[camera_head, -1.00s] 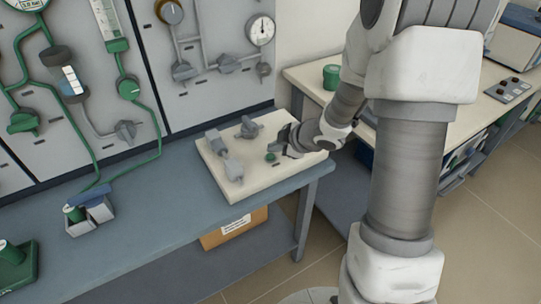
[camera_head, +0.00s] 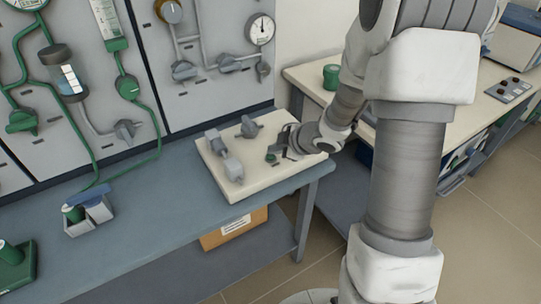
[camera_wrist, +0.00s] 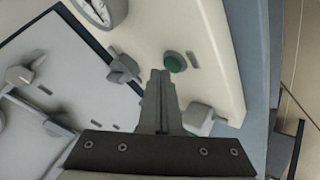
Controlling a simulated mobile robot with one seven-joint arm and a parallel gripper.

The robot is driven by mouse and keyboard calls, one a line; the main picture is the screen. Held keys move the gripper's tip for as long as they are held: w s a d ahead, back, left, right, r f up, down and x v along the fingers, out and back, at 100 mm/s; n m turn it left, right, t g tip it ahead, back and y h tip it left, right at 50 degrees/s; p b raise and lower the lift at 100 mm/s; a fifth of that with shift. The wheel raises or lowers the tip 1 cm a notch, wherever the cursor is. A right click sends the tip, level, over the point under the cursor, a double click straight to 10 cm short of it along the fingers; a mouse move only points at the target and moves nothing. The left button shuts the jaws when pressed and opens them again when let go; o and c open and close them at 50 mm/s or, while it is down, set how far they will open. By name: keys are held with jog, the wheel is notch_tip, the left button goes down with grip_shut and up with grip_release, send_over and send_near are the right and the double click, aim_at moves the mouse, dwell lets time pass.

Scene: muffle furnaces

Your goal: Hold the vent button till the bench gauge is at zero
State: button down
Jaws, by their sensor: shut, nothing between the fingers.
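The green vent button (camera_head: 271,157) is a small round cap on the cream block on the bench. A white round gauge (camera_head: 261,29) hangs on the wall panel. Its dark needle points roughly up, but the scale is too small to read. Part of a gauge (camera_wrist: 100,8) shows in the wrist view.
The cream block (camera_head: 240,190) also bears a grey valve handle (camera_head: 249,127) and grey fittings (camera_head: 232,168) close to my gripper. A small holder (camera_head: 90,214) with a green-topped item stands farther left.

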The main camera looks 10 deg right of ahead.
aim_at(274, 158)
jog(key=shift+f+b, duration=0.35)
jog(key=shift+f, duration=0.15)
dwell(1.6)
dwell(0.6)
jog(key=shift+r+p, duration=0.95)
jog(key=shift+p, duration=0.1)
notch_tip(274, 158, up, 5)
jog(key=p, duration=0.5)
dwell(0.3)
